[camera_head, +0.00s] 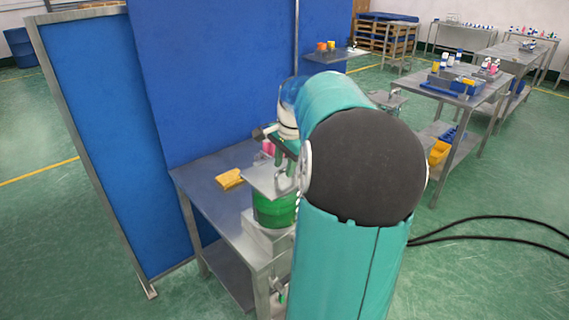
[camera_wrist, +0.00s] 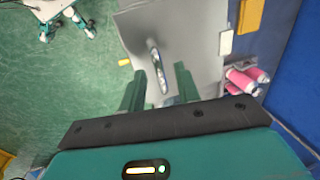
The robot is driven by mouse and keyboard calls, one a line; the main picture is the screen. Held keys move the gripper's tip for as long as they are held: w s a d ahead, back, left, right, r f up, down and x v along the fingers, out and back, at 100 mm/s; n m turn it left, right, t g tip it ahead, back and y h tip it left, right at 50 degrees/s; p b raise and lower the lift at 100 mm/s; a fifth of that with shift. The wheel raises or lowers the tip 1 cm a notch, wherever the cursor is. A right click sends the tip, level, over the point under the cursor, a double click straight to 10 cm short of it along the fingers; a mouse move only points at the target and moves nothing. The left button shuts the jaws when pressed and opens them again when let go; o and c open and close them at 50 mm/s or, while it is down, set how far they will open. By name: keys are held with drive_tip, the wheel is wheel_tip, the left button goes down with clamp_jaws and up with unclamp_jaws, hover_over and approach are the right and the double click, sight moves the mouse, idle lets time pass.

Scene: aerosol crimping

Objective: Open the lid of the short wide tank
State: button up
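The short wide tank (camera_head: 273,211) is a green drum on the metal table in the head view. Its flat grey lid (camera_head: 262,182) lies over the top, and my arm hides part of it. The lid (camera_wrist: 190,50) fills the middle of the wrist view, with a slim shiny handle (camera_wrist: 154,58) standing on it. My gripper (camera_wrist: 160,88) is open, its two green fingers apart on either side of the handle's near end. I cannot tell whether either finger touches it. In the head view my gripper (camera_head: 287,158) is just above the lid, partly hidden.
A yellow cloth-like item (camera_head: 229,179) lies on the table (camera_head: 205,174) left of the tank. Pink bottles (camera_wrist: 246,80) stand beside the lid at right in the wrist view. Blue partition panels (camera_head: 215,75) close off the back and left. Open green floor lies right, with other tables beyond.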

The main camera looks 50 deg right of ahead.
drive_tip(key=shift+c, duration=0.3)
clamp_jaws()
drive_tip(key=shift+w, duration=0.1)
